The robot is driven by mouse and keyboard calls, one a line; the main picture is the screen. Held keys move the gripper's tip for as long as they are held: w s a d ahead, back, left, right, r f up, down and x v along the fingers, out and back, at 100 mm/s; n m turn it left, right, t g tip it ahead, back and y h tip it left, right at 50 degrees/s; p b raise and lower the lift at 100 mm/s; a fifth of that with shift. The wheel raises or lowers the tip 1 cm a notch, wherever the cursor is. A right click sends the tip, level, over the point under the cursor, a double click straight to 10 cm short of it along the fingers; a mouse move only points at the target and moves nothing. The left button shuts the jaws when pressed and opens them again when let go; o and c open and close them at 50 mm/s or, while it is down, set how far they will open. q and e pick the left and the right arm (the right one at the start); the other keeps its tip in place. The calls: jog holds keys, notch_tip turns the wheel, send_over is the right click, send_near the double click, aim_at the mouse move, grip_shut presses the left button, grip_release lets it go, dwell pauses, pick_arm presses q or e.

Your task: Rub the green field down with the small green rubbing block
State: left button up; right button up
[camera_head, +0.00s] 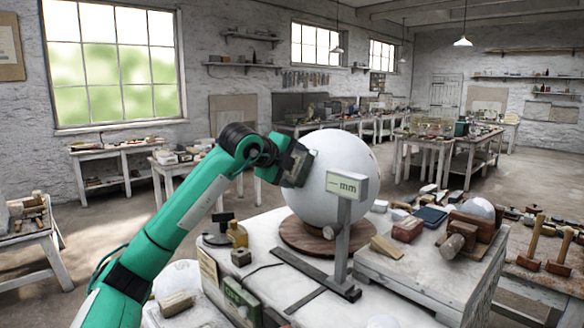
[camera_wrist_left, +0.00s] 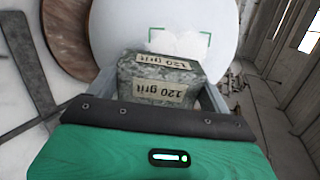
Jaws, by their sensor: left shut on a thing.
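A large white plaster sphere (camera_head: 332,205) rests on a round brown wooden base (camera_head: 300,238) on a white bench. In the left wrist view, thin green corner marks frame a field (camera_wrist_left: 180,42) on the sphere (camera_wrist_left: 115,40), with a rough whiter patch inside. My left gripper (camera_head: 296,163) is at the sphere's upper left side. In the left wrist view it is shut on a mottled grey-green rubbing block (camera_wrist_left: 128,70) labelled "120 grit". The block sits just below the marked field and overlaps it in view; I cannot tell if it touches the sphere. My right gripper is not in view.
A gauge with an "mm" display (camera_head: 347,184) on a grey post stands close in front of the sphere. A green box (camera_head: 241,299) stands at the bench's front left.

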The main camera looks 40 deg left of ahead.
aim_at(297, 154)
pick_arm(q)
jog(key=shift+w+d+r+p, duration=0.1)
jog(key=shift+w+r+p, duration=0.25)
jog(key=shift+r+p, duration=0.35)
jog(key=shift+w+d+r+p, duration=0.1)
jog(key=shift+w+r+p, duration=0.2)
jog(key=shift+r+p, duration=0.35)
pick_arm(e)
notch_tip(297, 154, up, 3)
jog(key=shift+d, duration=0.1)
pick_arm(q)
jog(key=shift+s+f+b, duration=0.35)
jog(key=shift+f+b, duration=0.35)
jog(key=shift+b, duration=0.4)
jog(key=shift+s+a+f+b, duration=0.1)
jog(key=shift+s+f+b, duration=0.15)
jog(key=shift+b, duration=0.15)
jog(key=shift+s, duration=0.3)
jog(key=shift+s+r, duration=0.1)
jog(key=shift+r, duration=0.05)
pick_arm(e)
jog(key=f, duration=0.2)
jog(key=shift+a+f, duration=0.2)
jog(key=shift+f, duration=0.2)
pick_arm(q)
jog(key=shift+a, duration=0.1)
